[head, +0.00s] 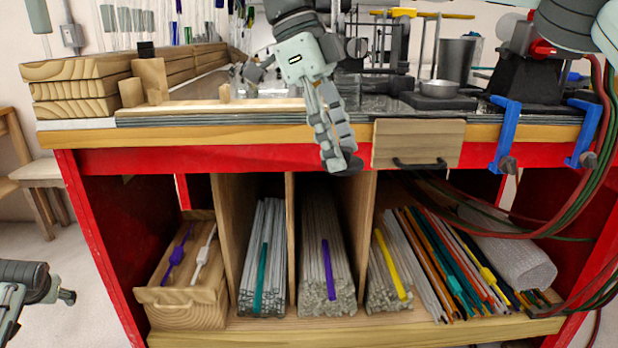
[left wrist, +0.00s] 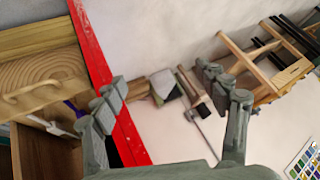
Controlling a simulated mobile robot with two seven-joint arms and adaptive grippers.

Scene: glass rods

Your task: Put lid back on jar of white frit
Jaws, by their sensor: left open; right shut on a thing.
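My right gripper (head: 338,160) hangs in front of the bench's front edge in the head view, fingers pointing down. It is shut on a small dark thing (head: 350,167) at its fingertips that looks like the lid; the fingers hide part of it. My left gripper (left wrist: 165,100) is open and empty in the left wrist view, its fingers wide apart above the floor beside the bench. Part of my left arm shows at the lower left of the head view. I cannot make out the jar of white frit in either view.
The bench (head: 220,157) has a red frame and a small wooden drawer (head: 418,140). Below are bundles of glass rods (head: 265,260) and a wooden box (head: 185,305). A metal cup (head: 455,62) stands on top. Hoses hang at right.

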